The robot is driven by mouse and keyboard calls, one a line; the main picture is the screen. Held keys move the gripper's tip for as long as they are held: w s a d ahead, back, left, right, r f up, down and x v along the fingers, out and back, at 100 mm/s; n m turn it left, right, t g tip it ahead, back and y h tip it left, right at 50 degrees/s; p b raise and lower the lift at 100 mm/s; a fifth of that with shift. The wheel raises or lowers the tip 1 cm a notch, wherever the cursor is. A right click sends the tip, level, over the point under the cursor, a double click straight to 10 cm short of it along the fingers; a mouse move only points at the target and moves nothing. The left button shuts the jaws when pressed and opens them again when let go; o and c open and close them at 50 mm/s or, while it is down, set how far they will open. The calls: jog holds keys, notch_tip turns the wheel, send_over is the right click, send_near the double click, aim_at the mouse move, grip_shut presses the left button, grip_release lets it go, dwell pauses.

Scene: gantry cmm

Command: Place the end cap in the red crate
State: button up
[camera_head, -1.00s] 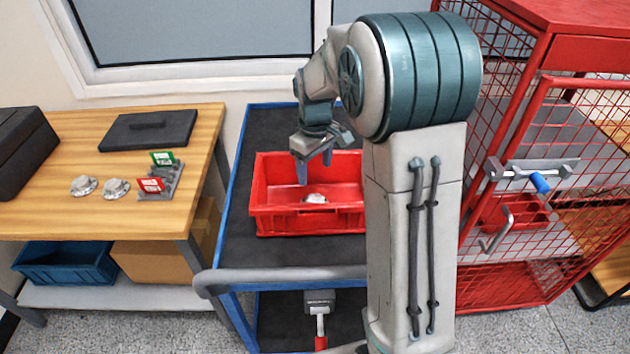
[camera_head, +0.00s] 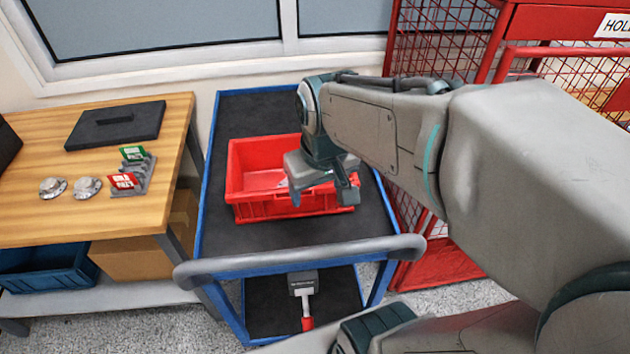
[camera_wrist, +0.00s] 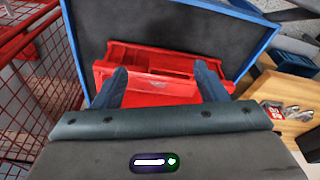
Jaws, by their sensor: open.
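The red crate (camera_head: 243,165) stands on the dark top of a blue-framed cart in the head view. It also shows in the wrist view (camera_wrist: 128,55), beyond my fingers.
Two similar silver caps (camera_head: 87,188) lie on the wooden table (camera_head: 60,222) at left, beside a small rack with red and green cards (camera_head: 133,170). A red mesh cage (camera_head: 435,40) stands close on the right. The cart's handle (camera_head: 300,258) runs along its front.

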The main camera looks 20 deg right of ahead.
jog(key=shift+s+f+m+t, duration=0.2)
jog(key=shift+s+m, duration=0.1)
jog(key=shift+s, duration=0.7)
jog(key=shift+s+f+m+t, duration=0.1)
jog(key=shift+s+f+m, duration=0.15)
jog(key=shift+s, duration=0.7)
